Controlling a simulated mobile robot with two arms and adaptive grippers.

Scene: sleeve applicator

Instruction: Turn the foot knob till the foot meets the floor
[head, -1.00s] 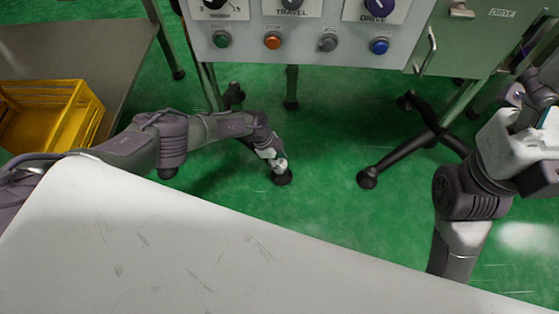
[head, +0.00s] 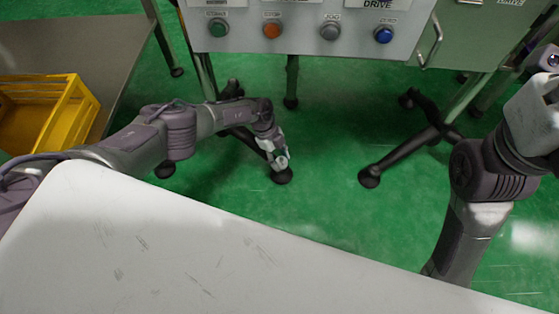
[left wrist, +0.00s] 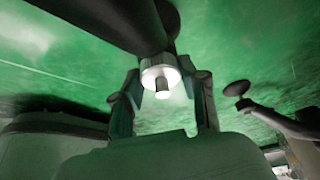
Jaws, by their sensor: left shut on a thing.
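The foot knob (left wrist: 160,70) is a pale metal collar with a small stub, at the end of a dark machine leg (left wrist: 105,18) in the left wrist view. My left gripper (left wrist: 166,84) is shut on the knob, one finger on each side of it. In the head view my left gripper (head: 279,160) reaches down at the end of the stand's left front leg. A dark round foot (head: 281,177) shows just below it, at the green floor (head: 325,215). Whether the foot touches the floor cannot be told.
The machine's grey button panel (head: 310,45) stands above the legs. Another dark leg (head: 410,155) with a round foot is to the right. A yellow crate (head: 75,115) sits on a grey table at left. Open floor lies between the legs.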

